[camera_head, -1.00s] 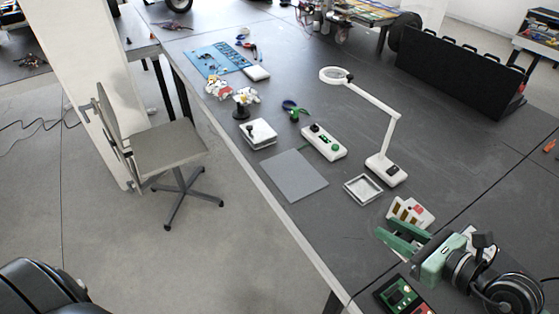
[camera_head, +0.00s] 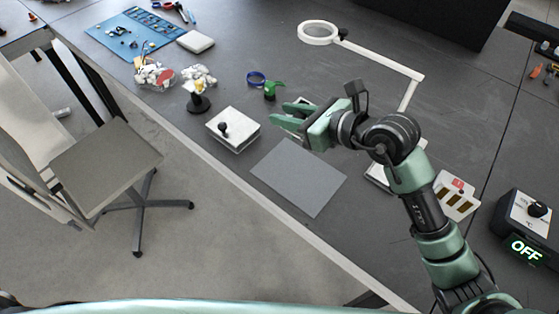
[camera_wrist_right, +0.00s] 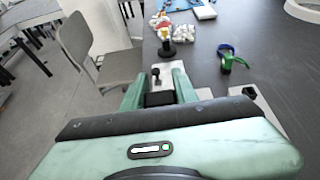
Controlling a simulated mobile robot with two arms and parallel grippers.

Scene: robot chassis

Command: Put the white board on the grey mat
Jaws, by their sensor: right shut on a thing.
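The grey mat (camera_head: 298,177) lies flat and bare near the table's front edge. A flat white board-like piece with a black knob (camera_head: 232,133) rests on the table just left of and behind the mat. It also shows between the finger lines in the right wrist view (camera_wrist_right: 156,82). My right gripper (camera_head: 284,115) is over the table behind the mat, to the right of the knobbed piece. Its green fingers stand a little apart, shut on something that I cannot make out. My left gripper is out of view.
A magnifier lamp (camera_head: 319,33) stands behind my right arm. A white unit with amber strips (camera_head: 455,197) and a black control box (camera_head: 529,222) are at the right. A green tool (camera_head: 270,90) and a black stand (camera_head: 198,103) are farther back.

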